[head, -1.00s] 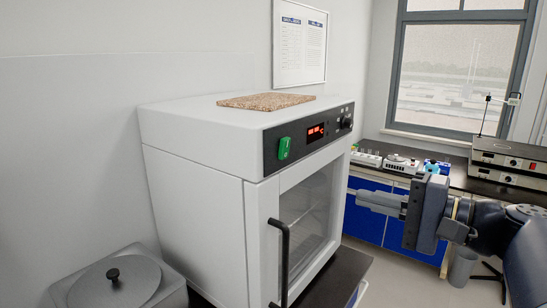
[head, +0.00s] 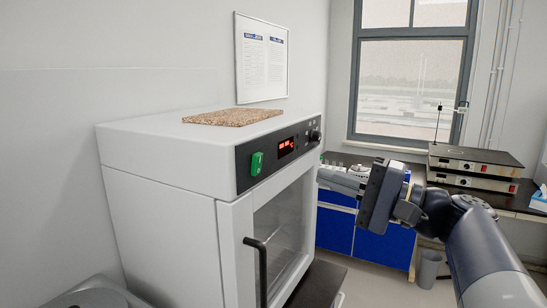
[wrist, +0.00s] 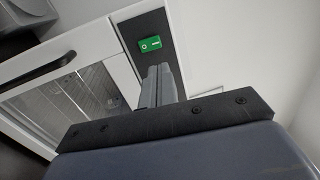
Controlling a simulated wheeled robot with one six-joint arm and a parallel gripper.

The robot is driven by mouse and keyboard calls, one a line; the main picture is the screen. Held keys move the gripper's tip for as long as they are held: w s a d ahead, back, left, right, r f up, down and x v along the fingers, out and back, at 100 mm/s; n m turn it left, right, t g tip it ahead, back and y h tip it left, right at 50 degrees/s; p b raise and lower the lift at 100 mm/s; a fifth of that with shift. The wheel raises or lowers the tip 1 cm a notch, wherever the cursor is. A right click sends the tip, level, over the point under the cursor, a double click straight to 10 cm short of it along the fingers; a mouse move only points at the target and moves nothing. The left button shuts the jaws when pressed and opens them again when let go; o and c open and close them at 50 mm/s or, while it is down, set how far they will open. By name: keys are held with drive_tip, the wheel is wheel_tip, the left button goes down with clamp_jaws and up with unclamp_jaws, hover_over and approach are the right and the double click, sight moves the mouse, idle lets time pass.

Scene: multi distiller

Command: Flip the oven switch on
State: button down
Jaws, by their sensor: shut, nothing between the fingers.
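The white oven (head: 165,180) stands on a dark bench at the left of the head view. Its green switch (head: 257,164) is on the left end of the black front panel (head: 243,170), left of a lit red display (head: 287,146). In the wrist view the green switch (wrist: 150,44) shows clearly, just beyond my fingertips. My gripper (head: 322,177) is shut and empty, in front of the oven's right side in the head view. Its closed fingers (wrist: 158,72) point toward the panel in the wrist view and appear apart from the switch.
The oven door's dark handle (head: 260,270) sticks out below the panel. A cork board (head: 234,117) lies on the oven top. A bench with stacked devices (head: 474,167) stands at the back right. A grey round-lidded appliance (head: 90,297) is at lower left.

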drive_tip(key=p, duration=0.3)
approach(260, 155)
drive_tip(key=x, duration=0.5)
drive_tip(key=shift+p+x, duration=0.3)
drive_tip(key=shift+x, duration=0.65)
drive_tip(key=shift+r, duration=0.15)
drive_tip(key=shift+a+r+p, duration=0.15)
drive_tip(key=shift+r+p, duration=0.05)
drive_tip(key=shift+p, duration=0.3)
drive_tip(key=shift+w+g, duration=0.1)
drive_tip(key=shift+g, duration=0.2)
drive_tip(key=shift+f, duration=0.2)
